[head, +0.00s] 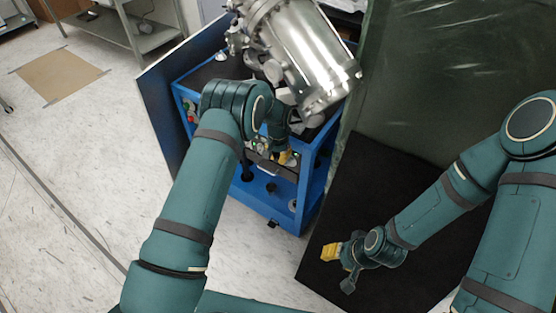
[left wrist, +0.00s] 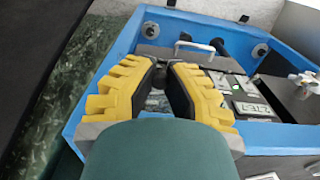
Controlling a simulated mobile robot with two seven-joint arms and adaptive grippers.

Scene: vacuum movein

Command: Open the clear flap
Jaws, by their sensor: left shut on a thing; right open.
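A large greenish see-through sheet, which looks like the clear flap (head: 440,70), hangs upright at the right of the blue cart in the head view. It shows crumpled and shiny at the left of the left wrist view (left wrist: 88,50). My left gripper (head: 286,157) is at the front of the blue cart (head: 310,180), apart from the sheet. Its yellow fingers (left wrist: 160,72) are closed on a small dark part of the cart, mostly hidden between them. My right gripper (head: 331,251) is open and empty, low over the black mat, left of and below the sheet.
A large shiny metal vessel (head: 305,60) stands on the blue cart. A blue-edged dark panel (head: 160,95) is at the cart's left. The black mat (head: 390,180) lies right of the cart. A grey shelf (head: 140,35) stands far left. White floor (head: 80,130) is clear at left.

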